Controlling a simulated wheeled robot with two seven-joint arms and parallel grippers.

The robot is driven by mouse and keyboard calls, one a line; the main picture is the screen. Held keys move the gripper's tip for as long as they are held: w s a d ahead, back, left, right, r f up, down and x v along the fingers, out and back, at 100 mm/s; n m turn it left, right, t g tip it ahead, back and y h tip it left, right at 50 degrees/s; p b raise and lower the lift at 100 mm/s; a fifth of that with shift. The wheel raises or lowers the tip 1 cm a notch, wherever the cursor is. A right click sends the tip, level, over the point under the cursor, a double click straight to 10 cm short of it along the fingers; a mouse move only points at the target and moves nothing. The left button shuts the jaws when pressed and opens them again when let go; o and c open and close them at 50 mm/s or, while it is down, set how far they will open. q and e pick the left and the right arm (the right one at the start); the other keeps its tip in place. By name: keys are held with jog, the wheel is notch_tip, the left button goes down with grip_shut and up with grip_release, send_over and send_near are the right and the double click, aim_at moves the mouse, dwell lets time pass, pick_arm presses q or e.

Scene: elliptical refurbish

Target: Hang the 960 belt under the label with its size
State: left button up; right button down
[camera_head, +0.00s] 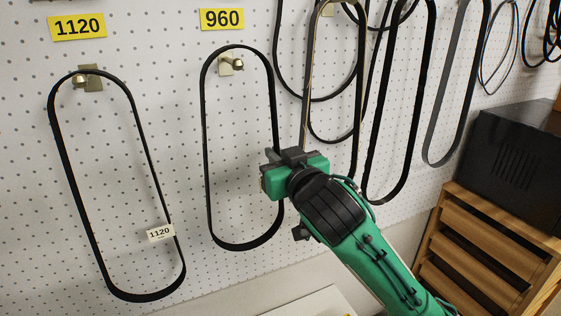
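The yellow 960 label (222,19) is on the pegboard, with a brass hook (232,64) below it. A black belt (206,140) forms a long upright loop under this label. The hook shows inside the loop, and the belt's top curve is a little above it with a visible gap. I cannot tell its depth from the board. My green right gripper (270,165) is at the belt's right side and appears shut on it; the fingertips are mostly hidden. No size tag shows on this belt. My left gripper is not in view.
A belt tagged 1120 (60,165) hangs on the hook under the yellow 1120 label (77,26). Several other belts hang to the right, close behind my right gripper. A black box (510,165) stands on a wooden drawer unit (490,245) at right.

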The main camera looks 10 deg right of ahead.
jog(key=shift+w+a+f+b, duration=0.15)
jog(key=shift+w+f+b, duration=0.15)
jog(key=shift+w+f, duration=0.35)
jog(key=shift+w+a+f+b, duration=0.15)
jog(key=shift+w+f+b, duration=0.15)
jog(key=shift+w, duration=0.5)
jog(key=c, duration=1.5)
grip_release()
jog(key=shift+c, duration=0.2)
